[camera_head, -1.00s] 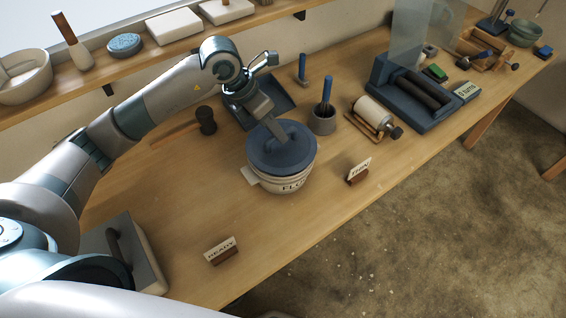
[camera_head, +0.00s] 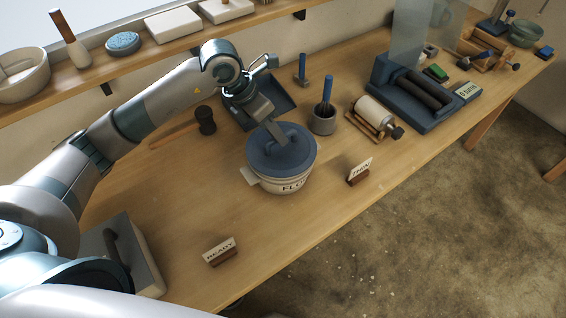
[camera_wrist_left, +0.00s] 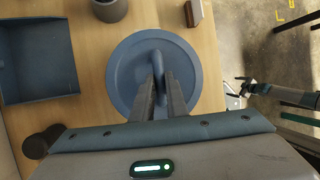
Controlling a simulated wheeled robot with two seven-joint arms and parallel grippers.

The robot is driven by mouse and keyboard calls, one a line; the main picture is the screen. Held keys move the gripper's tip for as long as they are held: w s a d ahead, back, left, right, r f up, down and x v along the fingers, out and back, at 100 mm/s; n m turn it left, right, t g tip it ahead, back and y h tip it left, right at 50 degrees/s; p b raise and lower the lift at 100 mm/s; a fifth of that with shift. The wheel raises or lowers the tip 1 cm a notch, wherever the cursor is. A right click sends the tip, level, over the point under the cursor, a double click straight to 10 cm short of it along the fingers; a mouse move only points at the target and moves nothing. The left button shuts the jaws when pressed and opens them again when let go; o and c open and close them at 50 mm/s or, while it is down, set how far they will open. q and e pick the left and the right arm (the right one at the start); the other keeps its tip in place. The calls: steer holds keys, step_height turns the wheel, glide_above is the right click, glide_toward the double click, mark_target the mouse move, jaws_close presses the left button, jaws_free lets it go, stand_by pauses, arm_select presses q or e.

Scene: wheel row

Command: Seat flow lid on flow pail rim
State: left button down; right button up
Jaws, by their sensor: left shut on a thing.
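The blue round flow lid (camera_head: 268,157) lies over the top of the cream flow pail (camera_head: 284,184), which stands on the bench with its lettering facing the front. The lid looks about level; whether it is fully down on the rim all round I cannot tell. My left gripper (camera_head: 274,134) comes from above and is shut on the lid's handle. In the left wrist view the lid (camera_wrist_left: 126,86) fills the middle, with the gripper's fingers (camera_wrist_left: 159,88) on either side of the handle, and the pail is hidden beneath it.
A grey cup with a blue-handled tool (camera_head: 323,122) stands close behind the pail at right. A blue tray (camera_head: 283,95) and a dark knob-ended tool (camera_head: 205,119) lie behind. THIN (camera_head: 359,172) and READY (camera_head: 221,252) signs stand in front.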

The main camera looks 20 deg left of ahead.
arm_select(q)
steer(key=shift+b, duration=0.3)
stand_by(0.9)
steer(key=shift+f+b, duration=0.45)
steer(key=shift+b, duration=0.1)
stand_by(0.8)
steer(key=shift+b, duration=0.3)
steer(key=shift+s, duration=0.1)
stand_by(0.4)
steer(key=c, duration=1.9)
jaws_free()
steer(key=shift+p+v, duration=0.55)
steer(key=shift+v, duration=1.2)
steer(key=o, duration=0.5)
